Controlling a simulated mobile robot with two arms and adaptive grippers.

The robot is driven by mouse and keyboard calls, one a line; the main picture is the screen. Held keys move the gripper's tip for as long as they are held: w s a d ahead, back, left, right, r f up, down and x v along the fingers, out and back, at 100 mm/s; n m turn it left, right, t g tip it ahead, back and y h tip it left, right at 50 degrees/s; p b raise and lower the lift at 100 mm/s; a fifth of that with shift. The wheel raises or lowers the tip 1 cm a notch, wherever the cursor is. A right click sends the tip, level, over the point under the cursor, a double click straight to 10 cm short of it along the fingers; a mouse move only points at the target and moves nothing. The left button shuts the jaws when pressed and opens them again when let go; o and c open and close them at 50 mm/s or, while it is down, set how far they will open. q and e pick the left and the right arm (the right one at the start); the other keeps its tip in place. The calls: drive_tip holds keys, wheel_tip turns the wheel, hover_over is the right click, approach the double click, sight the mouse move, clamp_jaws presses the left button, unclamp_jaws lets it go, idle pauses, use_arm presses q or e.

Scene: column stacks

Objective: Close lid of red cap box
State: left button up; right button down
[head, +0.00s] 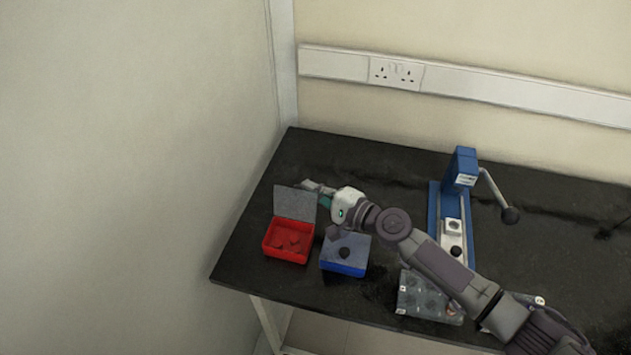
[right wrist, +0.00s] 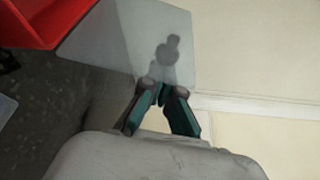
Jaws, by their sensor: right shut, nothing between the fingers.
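The red box (head: 288,241) stands open near the left end of the black table, with several red caps (head: 291,242) inside. Its clear grey lid (head: 295,204) stands up from the box's far edge. In the right wrist view the lid (right wrist: 130,45) is a translucent panel beside the red box wall (right wrist: 40,22). My right gripper (head: 309,184) is shut and empty, just behind the lid's upper right edge. In the right wrist view the gripper's fingers (right wrist: 162,90) overlap the lid's edge; I cannot tell whether they touch it. My left gripper is not in view.
A blue box (head: 343,268) with a closed clear lid stands right of the red box, under my right arm. A blue lever press (head: 464,190) and a clear tray (head: 417,297) are farther right. The table (head: 255,225) is bare left of the red box.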

sight(308, 196)
drive_tip(key=shift+f, duration=0.1)
idle(0.3)
drive_tip(key=shift+s+a+n+y+b, duration=0.15)
drive_tip(key=shift+s+n+y+b, duration=0.3)
drive_tip(key=shift+b, duration=0.6)
drive_tip(key=shift+s+a+r+n+t+b, duration=0.15)
drive_tip(key=shift+s+r+n+t+b, duration=0.2)
drive_tip(key=shift+n+t+b, duration=0.25)
drive_tip(key=shift+s+r+n, duration=0.2)
drive_tip(key=shift+r+n, duration=0.05)
drive_tip(key=shift+n, duration=0.1)
drive_tip(key=shift+s+a+r, duration=0.25)
drive_tip(key=shift+s+r, duration=0.05)
drive_tip(key=shift+s, duration=0.25)
drive_tip(key=shift+s+a+r+p, duration=0.1)
drive_tip(key=shift+s+a+p, duration=0.05)
drive_tip(key=shift+s, duration=0.3)
drive_tip(key=shift+s+a+r+p, duration=0.1)
drive_tip(key=shift+s+p, duration=0.05)
drive_tip(key=shift+s, duration=0.25)
drive_tip(key=shift+s+a+f, duration=0.25)
drive_tip(key=shift+s, duration=0.5)
drive_tip(key=shift+s+a+f, duration=0.2)
drive_tip(key=shift+s+a, duration=0.05)
drive_tip(key=shift+s, duration=0.45)
drive_tip(key=shift+s, duration=0.1)
